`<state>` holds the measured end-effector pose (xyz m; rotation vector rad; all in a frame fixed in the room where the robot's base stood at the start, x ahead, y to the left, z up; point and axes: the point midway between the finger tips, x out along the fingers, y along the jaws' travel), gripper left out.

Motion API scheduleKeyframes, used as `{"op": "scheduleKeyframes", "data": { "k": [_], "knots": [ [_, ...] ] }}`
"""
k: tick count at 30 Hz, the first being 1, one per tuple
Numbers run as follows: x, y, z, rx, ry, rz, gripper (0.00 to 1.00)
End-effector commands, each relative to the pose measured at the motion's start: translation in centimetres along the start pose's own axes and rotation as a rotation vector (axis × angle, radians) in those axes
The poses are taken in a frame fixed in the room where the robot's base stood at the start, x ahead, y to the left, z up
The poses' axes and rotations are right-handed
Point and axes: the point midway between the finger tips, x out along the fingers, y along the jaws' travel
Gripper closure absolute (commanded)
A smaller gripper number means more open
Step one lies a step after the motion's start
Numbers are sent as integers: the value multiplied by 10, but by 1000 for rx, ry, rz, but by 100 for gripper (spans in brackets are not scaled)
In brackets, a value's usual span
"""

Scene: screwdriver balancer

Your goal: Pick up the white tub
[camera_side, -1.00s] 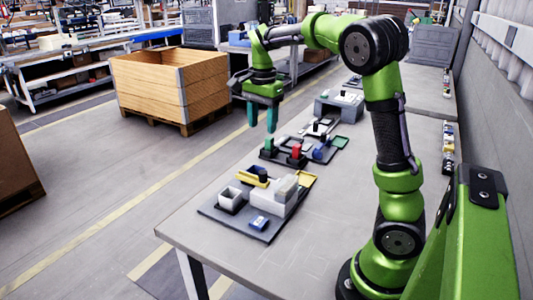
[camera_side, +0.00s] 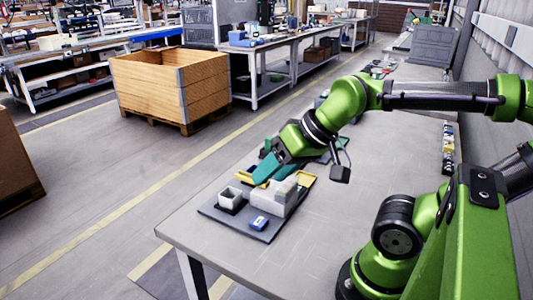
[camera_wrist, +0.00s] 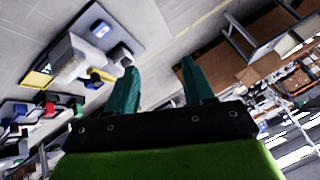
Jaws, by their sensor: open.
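The white tub (camera_side: 231,194) is a small open square box at the left part of a grey tray (camera_side: 262,236) on the table. It also shows in the wrist view, partly, as a pale box (camera_wrist: 121,54) just left of the left fingertip. My gripper (camera_side: 260,172) has teal fingers and is tilted, pointing down and left over the back of the tray. It appears above and behind the tub, apart from it. In the wrist view the gripper (camera_wrist: 159,67) is open, with nothing between its fingers.
On the same tray are a larger white block (camera_side: 272,198), a yellow piece (camera_side: 249,180) and a small blue box (camera_side: 260,223). A second tray with red, green and blue parts (camera_wrist: 42,104) lies nearby.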

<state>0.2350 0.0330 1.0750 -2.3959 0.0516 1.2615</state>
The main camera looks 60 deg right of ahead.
Motion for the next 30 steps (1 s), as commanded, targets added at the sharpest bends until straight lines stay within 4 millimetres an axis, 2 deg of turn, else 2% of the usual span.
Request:
{"op": "scheduleKeyframes", "data": {
  "k": [9,16,25,28,30],
  "knots": [
    [0,0,0,3,-1,1,48],
    [0,0,-1,4,-2,0,15],
    [2,2,0,9,-10,7,15],
    [13,7,-1,28,-50,31,15],
    [22,10,-11,42,-82,56,15]
  ]
}}
